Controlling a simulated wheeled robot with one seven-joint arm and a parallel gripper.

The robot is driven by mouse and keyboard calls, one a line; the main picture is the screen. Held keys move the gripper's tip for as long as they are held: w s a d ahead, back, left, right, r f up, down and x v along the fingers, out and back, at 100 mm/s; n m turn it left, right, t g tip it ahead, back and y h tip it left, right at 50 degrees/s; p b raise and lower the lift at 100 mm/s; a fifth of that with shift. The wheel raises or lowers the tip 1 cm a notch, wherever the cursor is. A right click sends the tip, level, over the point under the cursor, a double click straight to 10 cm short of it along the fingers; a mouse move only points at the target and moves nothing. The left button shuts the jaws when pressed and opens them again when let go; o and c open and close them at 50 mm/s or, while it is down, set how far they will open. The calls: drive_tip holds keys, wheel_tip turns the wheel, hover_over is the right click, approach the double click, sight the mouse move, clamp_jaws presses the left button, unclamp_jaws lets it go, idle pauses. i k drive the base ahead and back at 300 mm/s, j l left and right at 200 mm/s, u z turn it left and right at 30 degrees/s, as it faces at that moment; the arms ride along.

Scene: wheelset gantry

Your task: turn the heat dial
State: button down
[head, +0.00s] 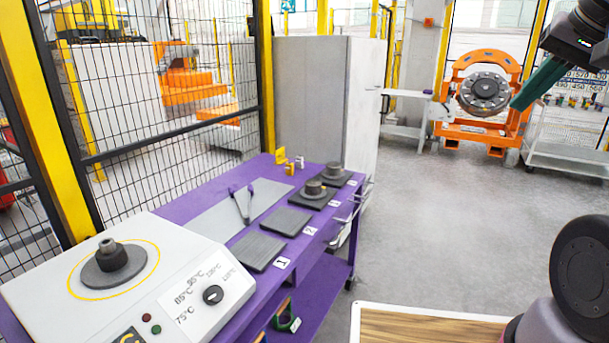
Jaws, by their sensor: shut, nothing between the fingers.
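The heat dial (213,294) is a small black round knob on the sloping front panel of a white heater (60,262) at the lower left. Temperature marks from 75°C upward are printed around it. Its exact pointer direction is too small to tell. A dark stepped metal part (113,262) sits on the heater's top inside a yellow circle. My gripper (517,103) shows at the upper right, with dark green fingers shut and empty. It is in the air, far from the dial and not touching anything.
The heater stands on a purple bench (262,187) with dark numbered pads, two holding metal parts, and a purple-handled tool (242,203). A mesh fence (165,130) runs behind. A grey cabinet (312,100) and an orange wheelset stand (482,130) stand farther back.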

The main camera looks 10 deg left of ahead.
sight(213, 294)
drive_tip(key=u, duration=2.05)
